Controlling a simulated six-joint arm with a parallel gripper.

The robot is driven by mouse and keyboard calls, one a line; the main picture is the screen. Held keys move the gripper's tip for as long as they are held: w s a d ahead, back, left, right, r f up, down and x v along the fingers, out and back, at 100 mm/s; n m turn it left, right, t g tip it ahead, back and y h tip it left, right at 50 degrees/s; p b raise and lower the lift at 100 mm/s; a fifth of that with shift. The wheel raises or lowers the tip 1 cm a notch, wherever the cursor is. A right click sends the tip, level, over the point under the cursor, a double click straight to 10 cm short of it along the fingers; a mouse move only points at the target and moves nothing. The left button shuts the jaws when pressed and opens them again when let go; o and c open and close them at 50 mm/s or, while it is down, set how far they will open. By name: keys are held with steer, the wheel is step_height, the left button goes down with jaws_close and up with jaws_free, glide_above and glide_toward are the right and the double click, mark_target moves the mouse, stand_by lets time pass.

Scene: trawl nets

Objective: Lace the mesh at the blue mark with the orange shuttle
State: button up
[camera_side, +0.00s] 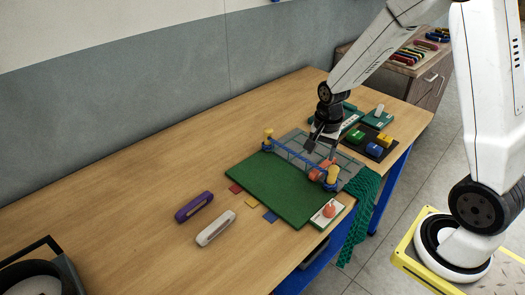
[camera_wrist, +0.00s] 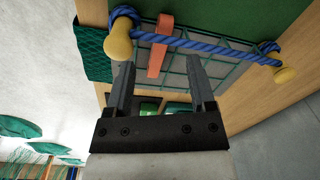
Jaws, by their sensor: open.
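The orange shuttle (camera_wrist: 158,60) lies across the blue rope and green mesh (camera_wrist: 218,62) in the wrist view. It also shows in the side view (camera_side: 325,168), close to the near yellow post. My gripper (camera_wrist: 160,64) is open, with one finger on each side of the shuttle's line; I cannot tell how far below them it lies. In the side view my gripper (camera_side: 316,148) hangs over the mesh and hides part of it. A blue square (camera_side: 270,216) lies beside the green mat (camera_side: 270,190), next to yellow and red squares. No blue mark on the mesh is discernible.
Yellow posts (camera_side: 268,137) hold the rope ends. A purple shuttle (camera_side: 194,207) and white shuttle (camera_side: 216,228) lie on open table. A white plate with an orange knob (camera_side: 329,211) sits at the mat's near corner. A dark tray of coloured blocks (camera_side: 370,145) stands to the right.

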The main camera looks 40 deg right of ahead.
mark_target(316, 174)
steer(key=d+m, duration=0.1)
steer(key=w+d+f+m, duration=0.1)
steer(key=d+m, duration=0.1)
steer(key=m, duration=0.1)
steer(key=shift+w+f+g, duration=0.15)
steer(key=shift+f+g, duration=0.15)
steer(key=shift+f, duration=0.1)
steer(key=shift+f, duration=3.9)
jaws_close()
